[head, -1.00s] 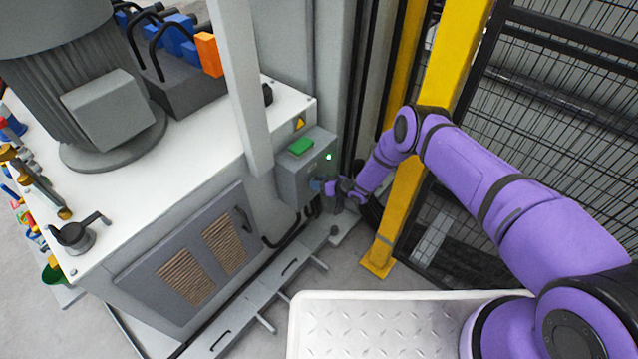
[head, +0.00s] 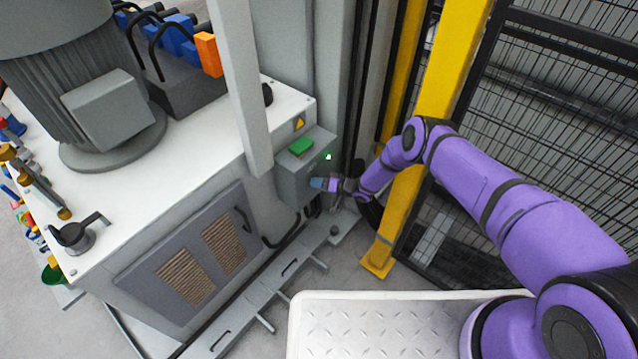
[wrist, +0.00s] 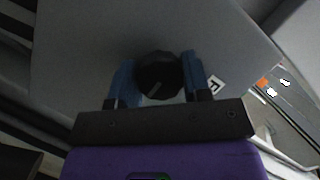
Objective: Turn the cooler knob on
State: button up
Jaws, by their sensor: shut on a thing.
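The cooler knob (wrist: 158,74) is a round black knob with a light pointer line, on the grey face of a control box. In the wrist view it sits between the two blue fingers of my gripper (wrist: 160,82), which is shut on it. The pointer line slants from lower left to upper right. In the head view the grey control box (head: 293,182) hangs on the side of the machine, and my gripper (head: 318,184) reaches its front face from the right. The knob is hidden there by the fingers.
A yellow post (head: 405,195) and black mesh fence (head: 560,130) stand close to my arm. A grey vented panel (head: 195,255) is on the machine's side, and black hoses run below the box.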

aim_at(310, 175)
jog(key=o, duration=0.9)
jog(key=shift+r, duration=0.55)
notch_tip(310, 175, up, 2)
jog(key=shift+r, duration=0.25)
jog(key=s+d, duration=0.1)
jog(key=s, duration=0.4)
jog(key=s+d+r, duration=0.1)
jog(key=s+d, duration=0.1)
jog(key=s, duration=0.3)
jog(key=s+d, duration=0.1)
jog(key=s, duration=0.4)
jog(key=shift+s+d+r, duration=0.15)
jog(key=shift+s+d, duration=0.05)
jog(key=shift+s, duration=0.05)
jog(key=shift+o, duration=0.2)
